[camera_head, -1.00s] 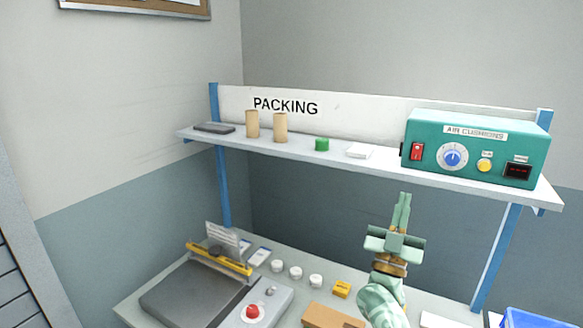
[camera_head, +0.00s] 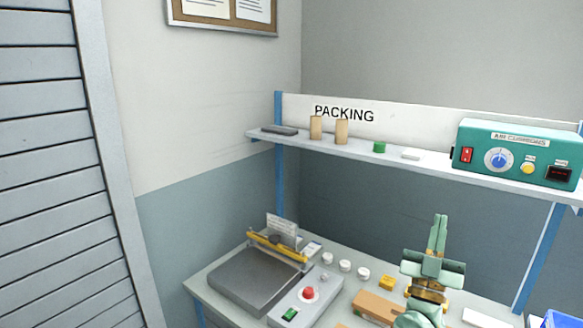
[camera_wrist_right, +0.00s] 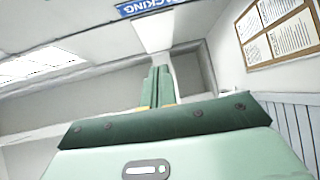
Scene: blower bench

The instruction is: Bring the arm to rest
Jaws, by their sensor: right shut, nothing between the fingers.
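My right gripper (camera_head: 438,232) points upward above the bench, in front of the shelf's dark back wall. Its two green fingers are together with nothing between them. In the right wrist view the shut fingers (camera_wrist_right: 157,88) point away from the camera toward the upper wall and ceiling. The gripper touches nothing that I can see. My left gripper is in neither view.
A shelf (camera_head: 385,159) spans above the bench, carrying a teal air cushions box (camera_head: 515,152), two cardboard tubes and a green cap. On the bench (camera_head: 215,301) are a grey sealer (camera_head: 255,280), a cardboard box (camera_head: 376,306), white rolls and a yellow block. A blue bin stands at right.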

